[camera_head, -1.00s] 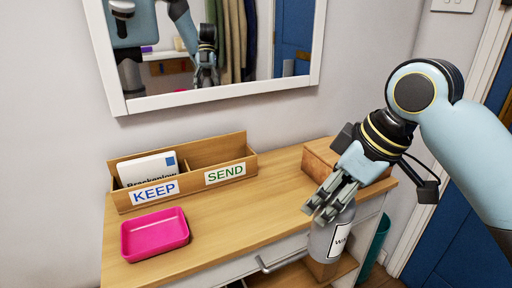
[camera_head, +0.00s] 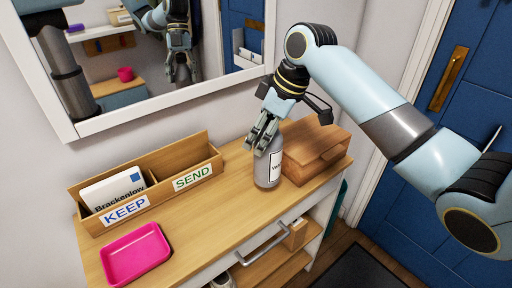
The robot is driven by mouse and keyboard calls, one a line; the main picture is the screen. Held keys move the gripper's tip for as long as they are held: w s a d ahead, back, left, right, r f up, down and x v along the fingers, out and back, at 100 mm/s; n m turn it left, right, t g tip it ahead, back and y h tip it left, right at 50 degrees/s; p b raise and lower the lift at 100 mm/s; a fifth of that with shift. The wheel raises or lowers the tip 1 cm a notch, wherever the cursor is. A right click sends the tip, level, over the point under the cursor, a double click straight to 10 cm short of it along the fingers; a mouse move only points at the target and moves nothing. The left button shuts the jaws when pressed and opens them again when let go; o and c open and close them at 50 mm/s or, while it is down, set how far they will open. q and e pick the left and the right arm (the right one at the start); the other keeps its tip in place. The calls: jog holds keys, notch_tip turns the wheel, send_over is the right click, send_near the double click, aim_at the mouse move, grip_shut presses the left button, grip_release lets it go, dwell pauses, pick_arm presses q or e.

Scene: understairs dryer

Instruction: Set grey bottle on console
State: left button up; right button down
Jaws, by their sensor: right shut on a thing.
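The grey bottle (camera_head: 267,171) has a white label and is upright at the right part of the wooden console (camera_head: 215,212), between the letter sorter and a wooden box. Its base appears to meet the console top. My right gripper (camera_head: 264,146) comes down from above and is shut on the bottle's upper part, which the fingers partly hide. My left gripper is not in direct view.
The wooden box (camera_head: 316,153) stands close to the bottle's right. A sorter (camera_head: 190,178) marked KEEP and SEND holds a white envelope (camera_head: 113,188). A pink tray (camera_head: 135,254) lies front left. A framed mirror (camera_head: 160,107) hangs behind. Bare console top lies left of the bottle.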

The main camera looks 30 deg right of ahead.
jog(key=shift+d+x, duration=0.25)
jog(key=shift+x, duration=0.9)
jog(key=shift+d+x, duration=0.25)
jog(key=shift+x, duration=0.9)
jog(key=shift+s+f, duration=0.15)
jog(key=shift+f, duration=0.05)
jog(key=shift+c, duration=2)
grip_release()
jog(key=shift+f, duration=0.1)
jog(key=v, duration=1.2)
